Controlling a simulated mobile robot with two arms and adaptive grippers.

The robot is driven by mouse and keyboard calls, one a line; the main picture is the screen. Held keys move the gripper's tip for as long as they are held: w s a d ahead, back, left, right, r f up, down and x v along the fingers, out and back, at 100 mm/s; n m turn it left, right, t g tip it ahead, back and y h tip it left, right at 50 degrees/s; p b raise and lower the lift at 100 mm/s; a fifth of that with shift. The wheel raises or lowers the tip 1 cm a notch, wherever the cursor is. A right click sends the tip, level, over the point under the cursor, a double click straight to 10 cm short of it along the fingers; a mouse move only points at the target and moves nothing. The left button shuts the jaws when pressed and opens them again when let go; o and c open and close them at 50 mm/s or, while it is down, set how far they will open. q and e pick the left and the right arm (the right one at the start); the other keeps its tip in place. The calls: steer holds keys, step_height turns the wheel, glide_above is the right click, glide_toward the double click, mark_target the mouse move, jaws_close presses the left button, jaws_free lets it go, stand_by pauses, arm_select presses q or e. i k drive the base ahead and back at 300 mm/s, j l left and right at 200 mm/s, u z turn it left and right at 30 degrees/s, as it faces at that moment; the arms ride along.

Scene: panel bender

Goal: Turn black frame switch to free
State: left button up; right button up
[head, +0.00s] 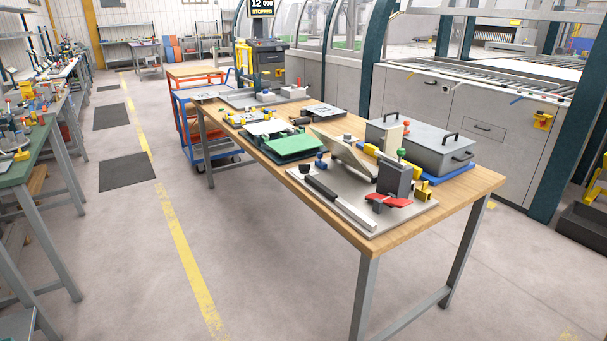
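A wooden-topped workbench (440,222) stands right of centre with several fixtures on it. I cannot tell for sure which part is the black frame switch. A flat dark-rimmed plate (322,111) lies at the bench's middle back; any switch on it is too small to make out. Near the front end, a light base plate (372,235) carries a dark grey block (395,179), a green ball knob (401,153), a red handle (388,201) and a black bar (320,187). Neither of my grippers is in view.
A grey box (425,146) with black handles sits at the bench's right edge. A green fixture (293,147) lies left of it. A blue and orange cart (190,118) stands beyond.

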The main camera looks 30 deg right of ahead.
mark_target(305, 169)
steer(key=i, duration=1.5)
steer(key=i+j+z, duration=0.15)
steer(key=i, duration=0.65)
steer(key=i+j+z, duration=0.1)
steer(key=i, duration=0.75)
steer(key=i+z, duration=0.25)
steer(key=z, duration=0.2)
steer(key=i+j+z, duration=0.2)
steer(key=z, duration=0.3)
steer(key=i+j+z, duration=0.25)
steer(key=z, duration=0.2)
steer(key=i+j+z, duration=0.15)
steer(key=j+z, duration=0.15)
steer(key=z, duration=0.15)
